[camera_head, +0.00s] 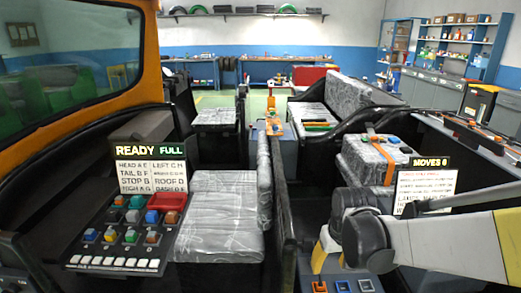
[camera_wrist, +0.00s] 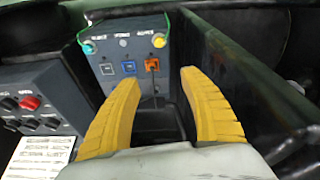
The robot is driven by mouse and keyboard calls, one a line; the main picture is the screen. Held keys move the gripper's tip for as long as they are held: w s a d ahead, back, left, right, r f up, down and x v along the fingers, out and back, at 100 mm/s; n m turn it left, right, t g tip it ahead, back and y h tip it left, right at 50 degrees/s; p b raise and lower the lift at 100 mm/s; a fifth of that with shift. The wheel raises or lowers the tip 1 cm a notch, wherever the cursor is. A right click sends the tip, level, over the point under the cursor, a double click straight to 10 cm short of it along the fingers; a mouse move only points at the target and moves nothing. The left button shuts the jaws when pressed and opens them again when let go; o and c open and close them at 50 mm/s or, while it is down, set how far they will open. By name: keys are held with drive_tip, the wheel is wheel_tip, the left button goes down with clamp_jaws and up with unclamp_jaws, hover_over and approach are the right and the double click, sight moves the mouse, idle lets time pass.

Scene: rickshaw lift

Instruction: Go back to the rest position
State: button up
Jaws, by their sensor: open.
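My gripper (camera_wrist: 160,76) shows in the wrist view with its two yellow ribbed fingers spread apart and nothing between them. Beyond the fingertips is a grey switch panel (camera_wrist: 108,62) with an orange-framed switch (camera_wrist: 152,64), a blue-framed switch (camera_wrist: 128,67) and a white-framed one. In the head view my arm reaches in from the right. A panel with orange and blue switches (camera_head: 343,286) lies just below its wrist. Whether the fingers touch anything there is hidden.
A button console (camera_head: 125,235) under a "READY FULL" sign (camera_head: 150,150) stands left. Wrapped seats (camera_head: 218,215) and a dark divider (camera_head: 281,200) fill the middle. A "MOVES" sign (camera_head: 430,161) stands beside my arm. In the wrist view a dark wall (camera_wrist: 245,85) runs close at right.

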drive_tip(key=s+r+t, duration=0.2)
drive_tip(key=s+r, duration=0.3)
drive_tip(key=s, duration=0.3)
drive_tip(key=s+r+m+t, duration=0.1)
drive_tip(key=s+r+t, duration=0.1)
drive_tip(key=s+r, duration=0.3)
drive_tip(key=s, duration=0.3)
drive_tip(key=shift+t, duration=0.3)
